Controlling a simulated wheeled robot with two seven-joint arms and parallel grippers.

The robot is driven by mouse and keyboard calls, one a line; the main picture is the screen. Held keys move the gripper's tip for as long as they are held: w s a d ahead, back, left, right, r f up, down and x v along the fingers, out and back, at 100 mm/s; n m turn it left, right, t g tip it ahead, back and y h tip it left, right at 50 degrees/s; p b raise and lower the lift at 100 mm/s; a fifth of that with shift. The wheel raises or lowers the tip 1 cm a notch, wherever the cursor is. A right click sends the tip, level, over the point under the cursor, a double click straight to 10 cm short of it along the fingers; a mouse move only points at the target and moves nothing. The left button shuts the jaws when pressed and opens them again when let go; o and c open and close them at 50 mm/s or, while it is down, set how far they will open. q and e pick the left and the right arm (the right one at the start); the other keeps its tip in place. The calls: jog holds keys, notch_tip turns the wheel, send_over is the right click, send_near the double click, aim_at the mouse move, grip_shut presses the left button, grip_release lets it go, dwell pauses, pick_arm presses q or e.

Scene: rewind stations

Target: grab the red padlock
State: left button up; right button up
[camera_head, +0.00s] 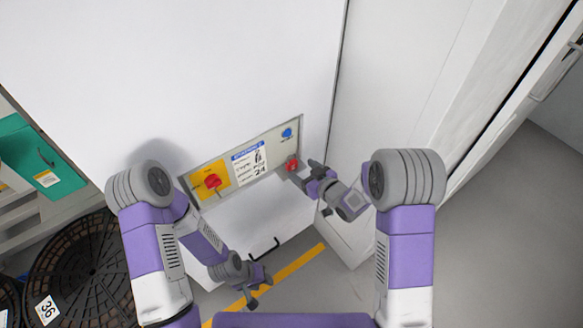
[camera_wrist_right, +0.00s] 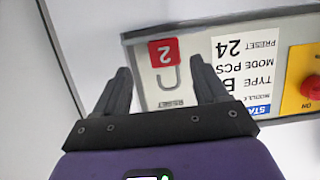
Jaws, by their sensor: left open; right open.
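The red padlock (camera_head: 291,163) sits at the right end of the grey control panel (camera_head: 207,196). In the right wrist view the padlock (camera_wrist_right: 164,52) shows a white 2 and a grey shackle on its lower side in that picture. My right gripper (camera_head: 305,173) is open beside the padlock. In its wrist view the two fingers spread to either side of the shackle, with the padlock body just beyond the tips and nothing gripped. My left gripper (camera_head: 261,292) is open and empty, low in front of the cabinet.
The panel also carries a red button on a yellow plate (camera_head: 213,181), a label (camera_head: 250,161) and a blue button (camera_head: 287,133). A teal box (camera_head: 38,155) and black reels (camera_head: 85,270) stand at left. Grey floor is clear at right.

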aim_at(293, 164)
jog(key=x, duration=0.4)
jog(key=shift+w+a+r+b, duration=0.2)
jog(key=shift+a+b, duration=0.2)
jog(key=shift+a, duration=0.2)
jog(key=shift+w+a+f, duration=0.15)
jog(key=shift+w+a, duration=0.1)
jog(key=shift+w, duration=0.1)
jog(key=c, duration=1.1)
